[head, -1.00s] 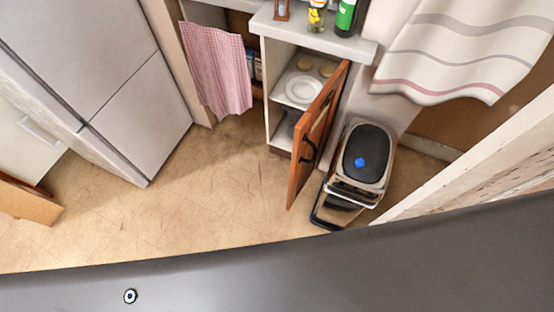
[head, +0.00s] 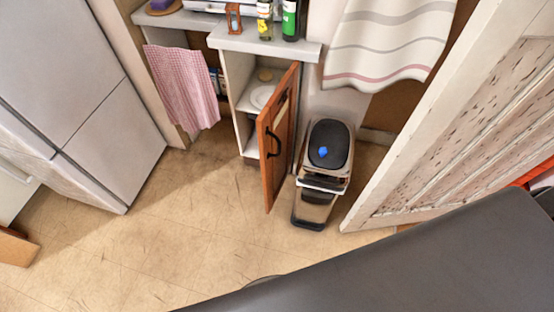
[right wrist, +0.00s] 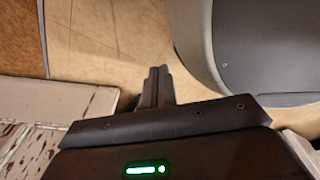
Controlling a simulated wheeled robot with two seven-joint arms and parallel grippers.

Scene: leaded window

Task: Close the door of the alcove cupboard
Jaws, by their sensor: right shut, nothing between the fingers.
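The alcove cupboard (head: 233,92) stands below a grey worktop in the head view. Its wooden door (head: 279,140) is swung wide open toward me, with a dark handle (head: 271,143) on its face. A white plate (head: 262,96) and other items sit on the shelves inside. My right gripper (right wrist: 158,75) shows in the right wrist view, shut and empty above the tan floor, apart from the cupboard. My left gripper is in neither view.
A pedal bin (head: 325,170) stands just right of the open door. A peeling whitish door (head: 470,130) is at the right. A fridge (head: 80,90) stands at the left. A pink checked towel (head: 184,88) hangs beside the cupboard. The floor (head: 180,220) in front is clear.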

